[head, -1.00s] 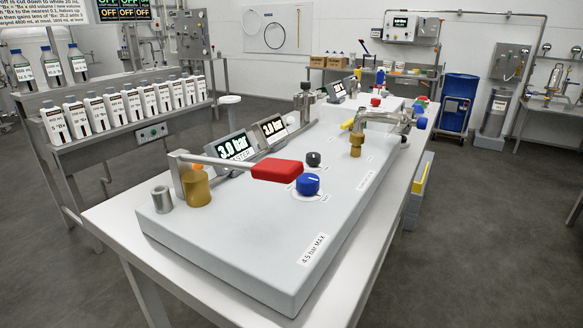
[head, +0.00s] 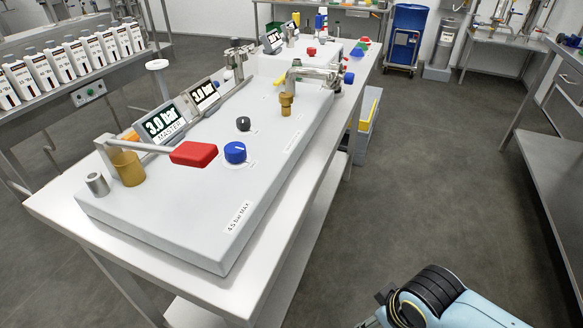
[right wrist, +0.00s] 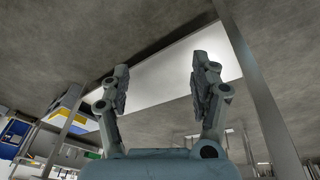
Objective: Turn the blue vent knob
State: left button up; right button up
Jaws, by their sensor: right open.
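The blue vent knob (head: 235,152) sits on top of the light grey panel box (head: 150,215), right beside the red handle (head: 194,153) of a lever. A white pointer mark shows on the knob. My right arm enters the head view at the bottom right, and its gripper (head: 378,308) is only partly in frame, well off to the right of the bench and away from the knob. In the right wrist view my right gripper (right wrist: 160,85) is open and empty, its two fingers wide apart, with a white bench surface beyond them. My left gripper is not in view.
A black knob (head: 243,123) stands behind the blue one. Brass and steel fittings (head: 287,103) rise at the box's far end, a brass cylinder (head: 128,168) at its left. Displays (head: 166,122) read 3.0 bar. Floor right of the bench (head: 420,190) is clear.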

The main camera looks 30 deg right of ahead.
jog(key=w+a+r+p, duration=0.1)
jog(key=w+r+p, duration=0.1)
jog(key=r, duration=0.6)
jog(key=w+r+p, duration=0.2)
jog(key=w+r, duration=0.1)
jog(key=r, duration=0.6)
notch_tip(320, 180, up, 20)
jog(key=n+g+p, duration=0.2)
jog(key=n+p, duration=0.1)
jog(key=n, duration=1.3)
send_over(234, 147)
jog(key=shift+y, duration=0.4)
notch_tip(234, 147, down, 11)
jog(key=shift+r, duration=0.1)
jog(key=c, duration=1.2)
jog(key=shift+m, duration=0.3)
